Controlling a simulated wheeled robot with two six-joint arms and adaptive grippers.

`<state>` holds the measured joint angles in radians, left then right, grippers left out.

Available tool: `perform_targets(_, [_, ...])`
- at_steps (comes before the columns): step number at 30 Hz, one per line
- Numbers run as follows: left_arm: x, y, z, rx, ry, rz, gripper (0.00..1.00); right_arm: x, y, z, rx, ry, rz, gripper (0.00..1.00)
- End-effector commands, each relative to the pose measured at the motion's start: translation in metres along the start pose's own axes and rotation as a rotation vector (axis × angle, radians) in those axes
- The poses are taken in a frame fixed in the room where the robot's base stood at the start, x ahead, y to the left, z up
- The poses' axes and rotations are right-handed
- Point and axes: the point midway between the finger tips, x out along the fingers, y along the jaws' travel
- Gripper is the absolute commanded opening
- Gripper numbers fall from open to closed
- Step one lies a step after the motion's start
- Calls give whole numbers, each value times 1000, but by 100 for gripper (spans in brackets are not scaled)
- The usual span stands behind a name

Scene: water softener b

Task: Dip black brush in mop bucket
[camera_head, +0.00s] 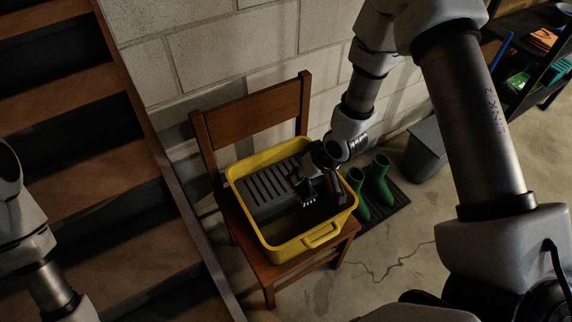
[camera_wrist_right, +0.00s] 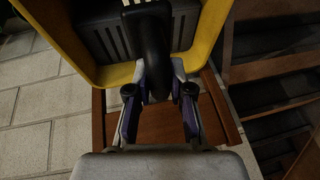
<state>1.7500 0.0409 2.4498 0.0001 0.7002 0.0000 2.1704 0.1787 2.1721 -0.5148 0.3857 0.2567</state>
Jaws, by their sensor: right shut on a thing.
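The yellow mop bucket (camera_head: 321,235) with a dark slotted wringer (camera_head: 268,186) stands on a wooden chair. My right gripper (camera_head: 318,160) is over the bucket's back right part, shut on the black brush (camera_head: 308,190). The brush points down within the bucket's outline; I cannot tell whether it touches the bottom or any water. In the right wrist view, the brush's black handle (camera_wrist_right: 153,50) sits between the fingers (camera_wrist_right: 158,95), with the yellow bucket (camera_wrist_right: 86,68) beyond. My left gripper is out of view; only part of my left arm shows at the left edge.
The wooden chair (camera_head: 250,122) stands against a block wall, with its backrest behind the bucket. Wooden stairs (camera_head: 120,190) lie to the left. Green boots (camera_head: 378,180) on a dark mat, a grey bin (camera_head: 425,150) and a shelf (camera_head: 540,70) are to the right.

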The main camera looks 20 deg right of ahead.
Motion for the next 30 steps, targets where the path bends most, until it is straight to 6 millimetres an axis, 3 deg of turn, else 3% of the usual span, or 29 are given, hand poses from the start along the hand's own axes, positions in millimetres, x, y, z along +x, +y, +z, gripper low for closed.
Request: perform_targets(30, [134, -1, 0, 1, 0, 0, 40, 130, 28, 54, 0, -1, 0, 0])
